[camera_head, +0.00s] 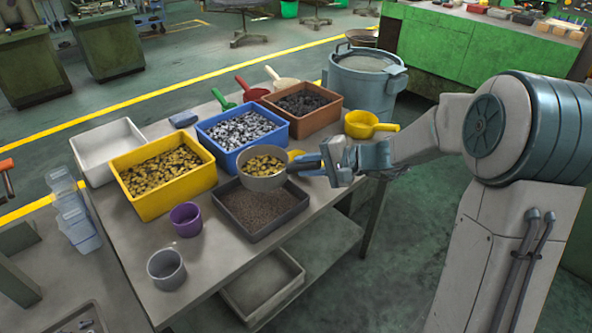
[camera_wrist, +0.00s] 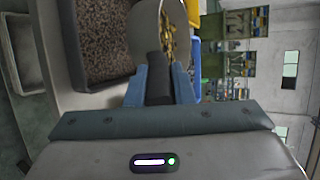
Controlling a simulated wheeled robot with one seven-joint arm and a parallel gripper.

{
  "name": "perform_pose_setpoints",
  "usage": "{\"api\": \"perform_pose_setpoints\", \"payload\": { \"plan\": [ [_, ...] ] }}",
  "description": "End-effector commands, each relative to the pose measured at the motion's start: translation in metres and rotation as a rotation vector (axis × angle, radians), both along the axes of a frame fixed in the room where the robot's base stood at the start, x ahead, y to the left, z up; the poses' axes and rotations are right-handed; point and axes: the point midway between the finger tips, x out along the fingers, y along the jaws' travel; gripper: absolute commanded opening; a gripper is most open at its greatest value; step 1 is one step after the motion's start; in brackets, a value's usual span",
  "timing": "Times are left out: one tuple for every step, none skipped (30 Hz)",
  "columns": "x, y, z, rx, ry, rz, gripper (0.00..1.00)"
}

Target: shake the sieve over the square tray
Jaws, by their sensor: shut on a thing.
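The sieve (camera_head: 263,181) is a round grey pan holding yellow-brown pieces. It is above the back part of the square tray (camera_head: 301,205), a dark tray with fine dark brown grains. My gripper (camera_head: 305,163) is shut on the sieve's handle from the right. In the wrist view my gripper (camera_wrist: 160,85) has its fingers on either side of the dark handle. The sieve (camera_wrist: 148,35) shows there at the top, with the square tray (camera_wrist: 76,72) to its left. The sieve's underside and any gap down to the grains are hidden.
A yellow bin (camera_head: 150,207), a blue bin (camera_head: 211,148), an orange-brown bin (camera_head: 332,115) and a white bin (camera_head: 92,170) stand around the tray. A purple cup (camera_head: 186,228) and a grey cup (camera_head: 164,284) stand at the front left. A yellow scoop (camera_head: 352,132) lies right.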

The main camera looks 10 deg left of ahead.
Motion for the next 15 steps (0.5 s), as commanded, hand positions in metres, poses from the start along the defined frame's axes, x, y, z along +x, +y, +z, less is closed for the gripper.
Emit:
{"api": "perform_pose_setpoints", "payload": {
  "plan": [
    [-0.022, 0.018, 0.002, 0.003, 0.002, 0.015, 0.00],
    [-0.034, 0.029, 0.002, 0.003, 0.003, 0.017, 0.00],
    [-0.043, 0.037, 0.001, 0.001, 0.001, 0.014, 0.00],
    [-0.044, 0.038, 0.002, 0.000, 0.000, 0.012, 0.00],
    [-0.035, 0.032, 0.001, 0.001, -0.001, 0.007, 0.00],
    [-0.016, 0.015, 0.000, 0.001, -0.002, 0.002, 0.00],
    [-0.006, 0.007, 0.000, 0.001, -0.001, 0.002, 0.00],
    [-0.001, 0.003, 0.000, 0.001, -0.002, 0.005, 0.00],
    [-0.002, 0.003, 0.001, 0.002, 0.001, 0.008, 0.00],
    [-0.013, 0.012, 0.002, 0.002, 0.002, 0.014, 0.00],
    [-0.026, 0.023, 0.002, 0.000, 0.001, 0.017, 0.00],
    [-0.040, 0.035, 0.001, 0.001, 0.002, 0.017, 0.00],
    [-0.044, 0.039, 0.001, 0.000, 0.001, 0.015, 0.00],
    [-0.045, 0.039, 0.001, 0.000, -0.001, 0.013, 0.00],
    [-0.043, 0.038, 0.001, 0.001, -0.001, 0.011, 0.00]
  ]
}}
